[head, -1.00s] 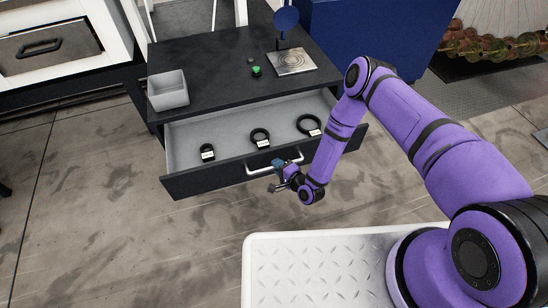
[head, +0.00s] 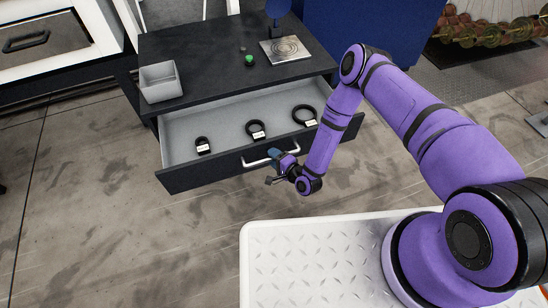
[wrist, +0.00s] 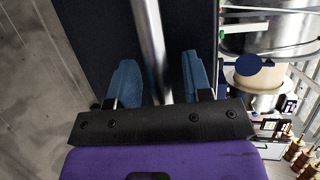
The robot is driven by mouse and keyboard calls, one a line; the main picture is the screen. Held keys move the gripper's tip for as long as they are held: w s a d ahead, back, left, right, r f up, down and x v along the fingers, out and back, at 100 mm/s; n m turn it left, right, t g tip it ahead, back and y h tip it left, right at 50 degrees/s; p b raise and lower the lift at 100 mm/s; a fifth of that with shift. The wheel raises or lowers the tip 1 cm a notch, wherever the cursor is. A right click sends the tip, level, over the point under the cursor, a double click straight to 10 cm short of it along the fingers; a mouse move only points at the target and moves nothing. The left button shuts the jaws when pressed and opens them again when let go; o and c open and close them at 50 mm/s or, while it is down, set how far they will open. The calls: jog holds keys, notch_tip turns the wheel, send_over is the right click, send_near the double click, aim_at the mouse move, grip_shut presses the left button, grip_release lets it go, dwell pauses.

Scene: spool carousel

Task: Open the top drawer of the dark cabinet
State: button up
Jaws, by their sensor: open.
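The dark cabinet (head: 215,50) stands ahead, and its top drawer (head: 200,178) is pulled well out. Its grey interior shows, with several black rings with white tags inside, such as one ring (head: 304,115) at the right. The drawer's silver bar handle (head: 256,162) is on the front; it also shows in the wrist view (wrist: 150,45).
On the cabinet top are a grey bin (head: 161,82), a green button (head: 250,60), a square metal plate (head: 285,50) and a blue disc on a stand (head: 278,10). A blue cabinet (head: 365,30) stands behind right. Floor in front of the drawer is clear at left.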

jog(key=v, duration=1)
jog(key=shift+s+d, duration=0.2)
jog(key=shift+s, duration=0.1)
jog(key=shift+w+r, duration=0.1)
